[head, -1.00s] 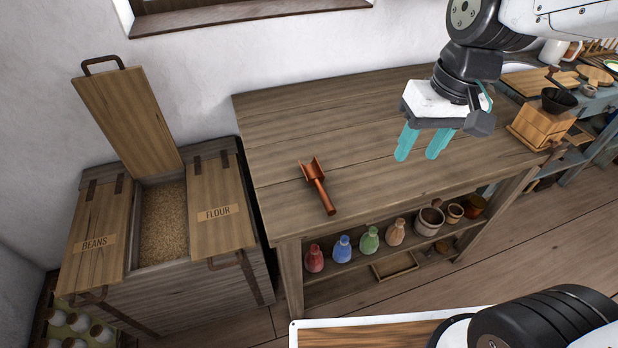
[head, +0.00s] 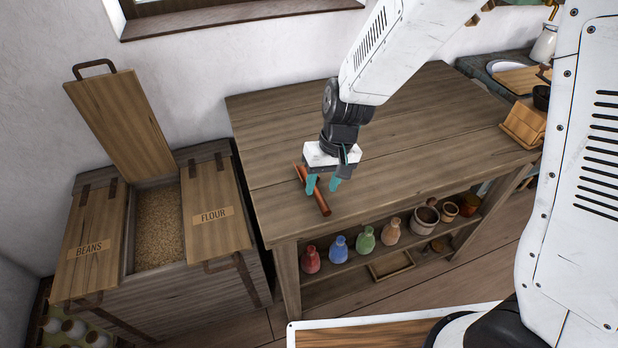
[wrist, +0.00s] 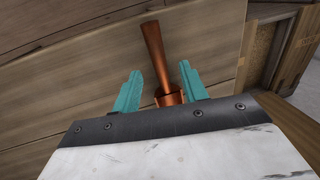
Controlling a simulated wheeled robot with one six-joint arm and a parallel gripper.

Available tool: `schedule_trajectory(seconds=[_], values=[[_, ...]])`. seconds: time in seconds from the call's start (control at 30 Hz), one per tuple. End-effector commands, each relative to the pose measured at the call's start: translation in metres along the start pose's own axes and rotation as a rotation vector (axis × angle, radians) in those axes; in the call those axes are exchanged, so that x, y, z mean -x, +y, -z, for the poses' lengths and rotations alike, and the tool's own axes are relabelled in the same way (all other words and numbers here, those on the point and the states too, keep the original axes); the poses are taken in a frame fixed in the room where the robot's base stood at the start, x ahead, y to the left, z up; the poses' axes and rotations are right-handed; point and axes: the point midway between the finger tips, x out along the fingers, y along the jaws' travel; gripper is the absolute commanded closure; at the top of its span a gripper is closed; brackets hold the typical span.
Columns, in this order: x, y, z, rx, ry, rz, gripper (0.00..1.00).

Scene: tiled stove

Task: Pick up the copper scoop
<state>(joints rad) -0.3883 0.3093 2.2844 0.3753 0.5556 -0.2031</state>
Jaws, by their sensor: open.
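The copper scoop (head: 322,202) lies on the wooden table near its left front corner. In the head view my gripper (head: 322,188) is over it and hides part of its middle and bowl. In the wrist view the scoop's handle (wrist: 155,55) points away from my gripper, and its bowl end shows between the two teal fingers. My gripper (wrist: 160,90) is open with a finger to each side of the scoop. I cannot tell the exact height of the fingertips above the table.
The wooden table (head: 420,110) is clear around the scoop. Left of it stands a grain chest (head: 205,285) with one lid raised and lids marked beans and flour. Several small bottles and pots stand on the shelf below. A wooden box (head: 525,122) is at the table's right end.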

Motion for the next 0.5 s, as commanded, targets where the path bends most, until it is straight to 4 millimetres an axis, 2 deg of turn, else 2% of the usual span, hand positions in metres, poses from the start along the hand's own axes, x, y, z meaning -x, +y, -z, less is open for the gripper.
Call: schedule_trajectory(seconds=[0.1, 0.2, 0.47, 0.5], values=[[-0.020, 0.000, -0.001, -0.001, -0.005, 0.000, 0.57], [-0.029, 0.000, 0.000, -0.002, -0.002, 0.000, 0.57], [-0.032, 0.000, 0.000, -0.001, -0.001, 0.000, 0.57], [-0.031, 0.000, 0.000, -0.001, -0.001, 0.000, 0.65]])
